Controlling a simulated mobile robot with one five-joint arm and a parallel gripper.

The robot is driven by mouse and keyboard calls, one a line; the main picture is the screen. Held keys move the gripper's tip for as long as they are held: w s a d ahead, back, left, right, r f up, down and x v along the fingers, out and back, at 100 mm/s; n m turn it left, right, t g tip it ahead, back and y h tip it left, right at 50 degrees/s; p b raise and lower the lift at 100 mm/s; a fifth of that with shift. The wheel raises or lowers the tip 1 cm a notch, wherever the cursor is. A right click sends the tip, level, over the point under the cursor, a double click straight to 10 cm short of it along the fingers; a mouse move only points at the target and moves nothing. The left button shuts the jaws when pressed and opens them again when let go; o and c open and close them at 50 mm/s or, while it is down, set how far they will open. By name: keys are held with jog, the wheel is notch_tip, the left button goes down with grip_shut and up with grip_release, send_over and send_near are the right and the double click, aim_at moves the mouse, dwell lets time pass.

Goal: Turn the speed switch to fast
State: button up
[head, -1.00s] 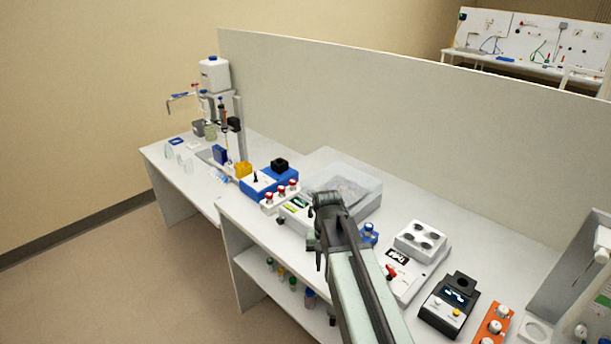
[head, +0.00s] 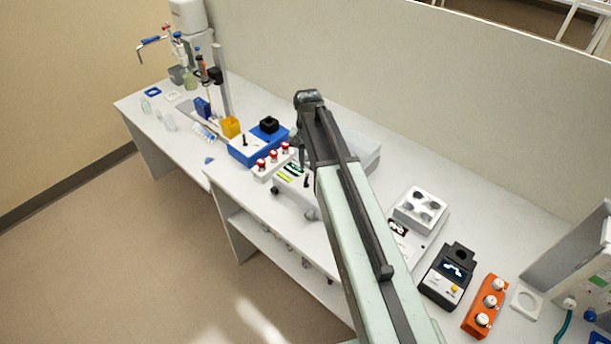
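A blue box with a white top (head: 243,151) and a black cup (head: 268,124) stands near the middle of the bench. A small black upright lever (head: 245,140) on its white top may be the speed switch; I cannot read any marking for fast. A white device with a green display (head: 286,177) and a black lever (head: 306,181) stands in front of my arm, partly hidden. My gripper (head: 299,157) hangs from the end of my arm, just right of the blue box and apart from the lever. Its fingers are too small and dark to tell open from shut.
A rack with red-capped vials (head: 273,160) stands right in front of the blue box. To the right are a black device (head: 447,276) and an orange block (head: 485,306). A partition (head: 400,90) runs behind.

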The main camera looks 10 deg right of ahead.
aim_at(307, 175)
notch_tip(307, 175, down, 5)
jog(key=b, duration=0.3)
jog(key=shift+s, duration=0.1)
jog(key=shift+r, duration=0.15)
grip_shut()
jog(key=shift+m, duration=0.3)
jog(key=shift+s+d+m, duration=0.1)
jog(key=shift+s+m, duration=0.05)
jog(key=shift+m, duration=1.15)
jog(key=shift+s+d+m, duration=0.1)
jog(key=shift+m, duration=1.2)
